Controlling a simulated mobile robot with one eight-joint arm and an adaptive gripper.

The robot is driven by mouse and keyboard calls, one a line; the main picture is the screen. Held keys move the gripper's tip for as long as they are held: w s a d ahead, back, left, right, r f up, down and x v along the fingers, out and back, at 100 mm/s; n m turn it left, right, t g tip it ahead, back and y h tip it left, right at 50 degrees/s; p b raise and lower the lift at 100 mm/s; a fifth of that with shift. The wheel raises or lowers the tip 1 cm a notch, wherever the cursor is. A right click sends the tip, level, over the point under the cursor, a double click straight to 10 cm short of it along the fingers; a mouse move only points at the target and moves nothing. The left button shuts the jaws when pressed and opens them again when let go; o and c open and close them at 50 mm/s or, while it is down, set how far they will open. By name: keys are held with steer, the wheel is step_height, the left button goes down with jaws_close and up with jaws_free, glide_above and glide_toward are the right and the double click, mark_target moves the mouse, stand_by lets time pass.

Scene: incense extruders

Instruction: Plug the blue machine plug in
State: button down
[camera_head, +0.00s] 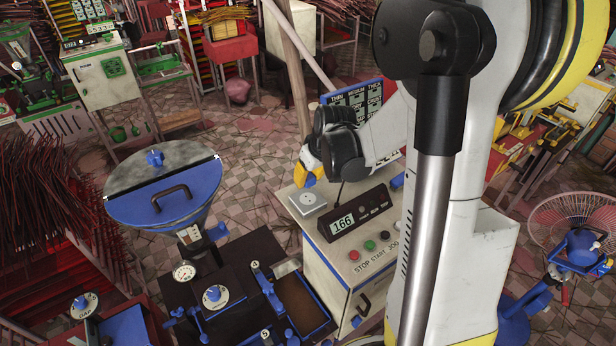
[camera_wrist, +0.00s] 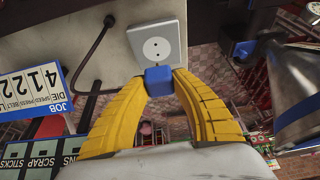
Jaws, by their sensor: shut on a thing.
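My gripper (camera_wrist: 159,80) has its two yellow fingers closed on a blue plug (camera_wrist: 158,78) in the wrist view. The plug appears just below the white square socket (camera_wrist: 156,47), which has two round holes. I cannot tell whether the plug touches the socket plate. In the head view my gripper (camera_head: 307,175) is above and slightly behind the socket (camera_head: 308,199), on top of the cream machine cabinet (camera_head: 322,268). The plug is not clearly made out there.
A black display box (camera_head: 353,214) reading 166 and coloured buttons (camera_head: 369,245) sit right of the socket. A blue hopper (camera_head: 165,200) stands to the left. In the wrist view a dark bent rod or cord (camera_wrist: 93,60) lies left of the socket.

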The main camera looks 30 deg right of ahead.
mark_target(306, 197)
steer(key=shift+f+b, duration=1.65)
steer(key=shift+f, duration=0.9)
steer(key=shift+b, duration=0.45)
steer(key=shift+f+b, duration=0.6)
stand_by(0.4)
steer(key=c, duration=1)
jaws_free()
steer(key=shift+c, duration=0.2)
steer(key=v, duration=1.2)
